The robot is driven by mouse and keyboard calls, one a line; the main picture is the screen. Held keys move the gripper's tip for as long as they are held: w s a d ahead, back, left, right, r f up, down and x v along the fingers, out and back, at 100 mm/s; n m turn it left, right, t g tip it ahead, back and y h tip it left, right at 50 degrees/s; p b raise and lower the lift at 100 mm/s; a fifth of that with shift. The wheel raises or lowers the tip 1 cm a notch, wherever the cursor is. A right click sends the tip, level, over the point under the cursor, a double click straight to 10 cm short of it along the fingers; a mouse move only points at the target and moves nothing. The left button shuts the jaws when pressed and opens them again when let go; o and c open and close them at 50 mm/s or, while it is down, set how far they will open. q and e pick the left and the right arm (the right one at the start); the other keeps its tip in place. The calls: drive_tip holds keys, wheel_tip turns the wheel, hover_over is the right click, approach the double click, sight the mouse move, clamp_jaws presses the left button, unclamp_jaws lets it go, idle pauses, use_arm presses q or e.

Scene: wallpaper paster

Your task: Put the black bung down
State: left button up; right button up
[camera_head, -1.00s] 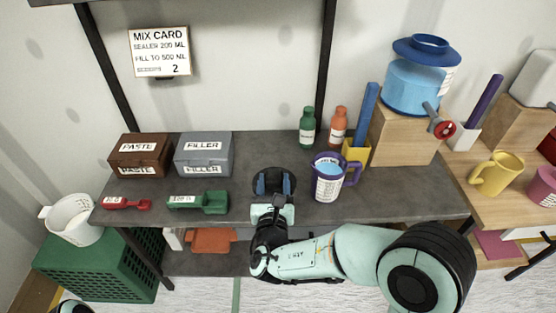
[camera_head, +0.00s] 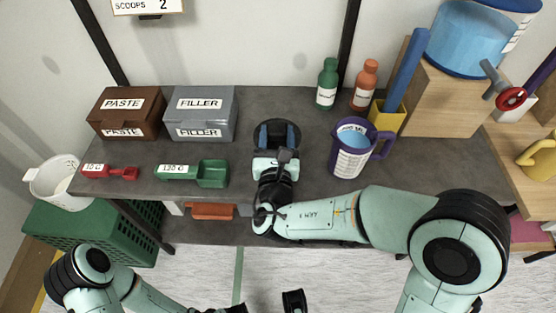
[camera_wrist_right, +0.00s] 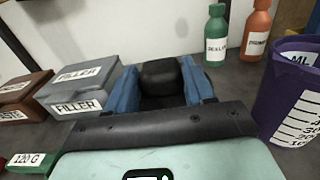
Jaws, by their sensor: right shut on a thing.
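The black bung (camera_head: 277,136) is between the blue fingers of my right gripper (camera_head: 277,138), at the middle of the grey bench. The right wrist view shows the dark, round-topped bung (camera_wrist_right: 161,78) with a blue finger on each side of it. My right gripper (camera_wrist_right: 162,88) is shut on it. A dark round shape surrounds the fingers in the head view; whether the bung touches the bench top is hidden. My left arm comes in at the bottom left, and its gripper is cut off by the lower edge, so its jaws do not show clearly.
The purple jug (camera_head: 352,150) with blue liquid stands right of my right gripper. The grey filler box (camera_head: 202,112), brown paste box (camera_head: 127,112), green scoop (camera_head: 210,174) and red scoop (camera_head: 122,173) are left. Green (camera_head: 327,84) and orange (camera_head: 364,86) bottles stand behind.

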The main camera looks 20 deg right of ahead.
wheel_tip(320, 180, down, 6)
drive_tip(key=shift+r+b, duration=0.25)
drive_tip(key=shift+b, duration=0.25)
wheel_tip(320, 180, down, 4)
drive_tip(key=shift+w+f+b, duration=0.1)
drive_tip(key=shift+f+b, duration=0.1)
drive_tip(key=shift+b, duration=0.35)
use_arm(q)
drive_tip(key=shift+t, duration=0.6)
drive_tip(key=w+f, duration=0.1)
drive_tip(key=w+a+f, duration=0.1)
drive_tip(key=w+f, duration=0.1)
drive_tip(key=shift+w+a, duration=0.1)
drive_tip(key=shift+w, duration=0.05)
use_arm(e)
drive_tip(key=shift+f, duration=0.1)
drive_tip(key=shift+f, duration=0.2)
drive_tip(key=o, duration=1.2)
drive_tip(key=shift+c, duration=0.2)
use_arm(q)
drive_tip(key=shift+w+a+f+y, duration=0.1)
drive_tip(key=shift+w+f+y, duration=0.1)
drive_tip(key=shift+y, duration=0.1)
drive_tip(key=shift+r, duration=0.15)
use_arm(e)
drive_tip(key=shift+r, duration=0.1)
